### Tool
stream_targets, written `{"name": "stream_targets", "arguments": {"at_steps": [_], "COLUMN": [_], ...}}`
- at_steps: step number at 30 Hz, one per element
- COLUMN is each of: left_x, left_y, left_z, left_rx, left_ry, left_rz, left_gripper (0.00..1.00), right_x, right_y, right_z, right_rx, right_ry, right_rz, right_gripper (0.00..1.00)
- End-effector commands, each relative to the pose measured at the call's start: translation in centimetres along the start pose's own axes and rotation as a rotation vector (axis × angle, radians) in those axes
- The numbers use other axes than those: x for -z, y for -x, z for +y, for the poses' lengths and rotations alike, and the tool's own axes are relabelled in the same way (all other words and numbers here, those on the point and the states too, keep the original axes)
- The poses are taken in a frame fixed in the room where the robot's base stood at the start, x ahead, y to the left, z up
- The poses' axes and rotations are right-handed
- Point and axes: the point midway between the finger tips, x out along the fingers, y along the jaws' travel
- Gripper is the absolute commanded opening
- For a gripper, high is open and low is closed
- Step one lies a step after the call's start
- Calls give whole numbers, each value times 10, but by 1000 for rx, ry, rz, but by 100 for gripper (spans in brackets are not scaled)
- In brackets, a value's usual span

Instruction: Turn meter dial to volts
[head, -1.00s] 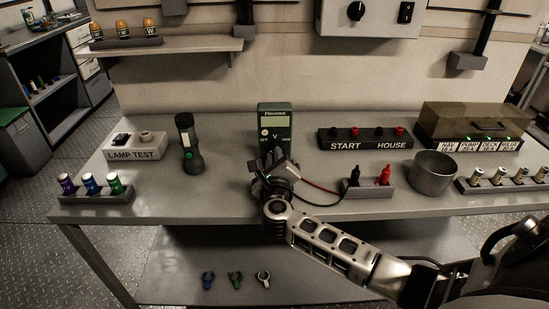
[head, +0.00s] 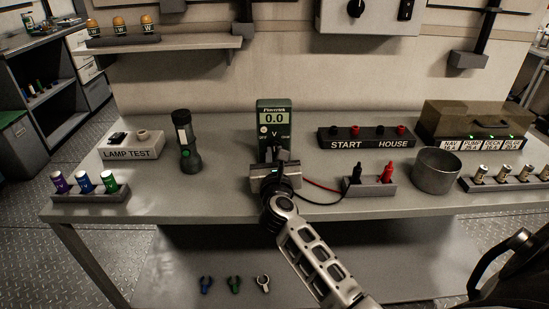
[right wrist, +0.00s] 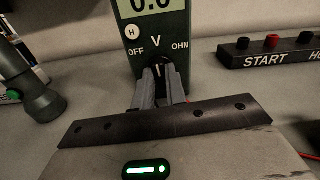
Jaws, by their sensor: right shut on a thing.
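The green meter (head: 274,117) stands upright at the back middle of the bench. Its screen reads 0.0 in the head view. In the right wrist view the meter (right wrist: 183,50) shows the marks OFF, V and OHM around its dial (right wrist: 157,69). The dial's white mark points up toward V. My right gripper (right wrist: 160,85) is shut on the dial, with a finger at each side of it. In the head view the right gripper (head: 274,160) is in front of the meter's lower part and hides the dial. My left gripper is not in view.
Black and red probes (head: 387,172) stand in a grey holder right of the gripper, with leads running toward the meter. A flashlight (head: 186,142) stands at left. The START/HOUSE terminal block (head: 366,138) and a metal cup (head: 436,170) are at right.

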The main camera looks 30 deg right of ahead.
Motion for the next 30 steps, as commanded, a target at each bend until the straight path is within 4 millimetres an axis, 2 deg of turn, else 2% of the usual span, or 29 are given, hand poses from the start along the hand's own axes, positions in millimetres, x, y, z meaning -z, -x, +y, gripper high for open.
{"name": "stream_targets", "arguments": {"at_steps": [8, 22, 23, 24, 25, 30], "left_x": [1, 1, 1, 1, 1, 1], "left_y": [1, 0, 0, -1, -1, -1], "left_z": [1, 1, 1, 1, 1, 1], "left_rx": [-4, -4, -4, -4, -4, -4], "left_ry": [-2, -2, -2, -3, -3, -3], "left_rz": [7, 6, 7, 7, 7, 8], "left_gripper": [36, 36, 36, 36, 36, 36], "right_x": [0, 0, 0, 0, 0, 0], "right_y": [0, 0, 0, 0, 0, 0], "right_z": [0, 0, 0, 0, 0, 0], "right_rx": [0, 0, 0, 0, 0, 0], "right_ry": [-82, -93, -93, -92, -92, -92], "right_rz": [1, 0, 0, 0, 0, 0], "right_gripper": [0, 0, 22, 33, 35, 35]}}
